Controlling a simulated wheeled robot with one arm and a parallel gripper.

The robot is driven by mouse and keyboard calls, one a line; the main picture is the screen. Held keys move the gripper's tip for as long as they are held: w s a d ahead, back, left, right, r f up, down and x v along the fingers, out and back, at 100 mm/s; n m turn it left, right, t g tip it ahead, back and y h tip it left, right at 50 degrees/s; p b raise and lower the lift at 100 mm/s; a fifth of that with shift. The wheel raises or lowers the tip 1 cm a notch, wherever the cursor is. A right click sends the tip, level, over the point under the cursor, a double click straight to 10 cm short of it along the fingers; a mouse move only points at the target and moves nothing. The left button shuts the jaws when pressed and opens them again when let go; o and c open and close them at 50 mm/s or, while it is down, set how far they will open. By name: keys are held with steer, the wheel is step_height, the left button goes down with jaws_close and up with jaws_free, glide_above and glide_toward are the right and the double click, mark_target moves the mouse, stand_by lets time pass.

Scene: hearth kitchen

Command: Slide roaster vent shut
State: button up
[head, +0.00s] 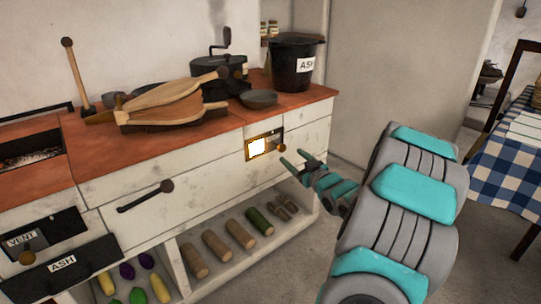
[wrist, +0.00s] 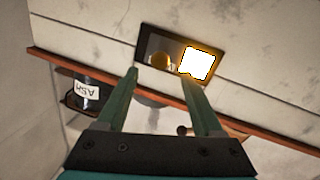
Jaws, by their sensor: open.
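A round brass knob (head: 282,147) sits at the right side. In the wrist view, which is upside down, the vent (wrist: 148,36) lies just beyond the fingertips, with the knob (wrist: 160,61) left of the glow. My gripper (head: 293,158) is open and empty, just right of and slightly below the knob in the head view. It also shows in the wrist view (wrist: 161,73); contact cannot be told.
The dark roaster (head: 222,70) with a crank, a bowl (head: 259,98), bellows (head: 165,107) and an ASH bucket (head: 295,65) stand on the red counter. Another slot marked VENT (head: 25,240) is at lower left. A shelf below holds vegetables and logs. A checked-cloth table (head: 510,165) stands right.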

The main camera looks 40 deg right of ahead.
mark_target(284, 150)
steer(key=shift+w+r, duration=0.15)
steer(key=shift+w, duration=0.4)
steer(key=shift+w+d, duration=0.25)
steer(key=shift+w, duration=1.4)
steer(key=shift+w+d, duration=0.2)
steer(key=shift+w, duration=1.45)
steer(key=shift+c, duration=0.3)
jaws_close()
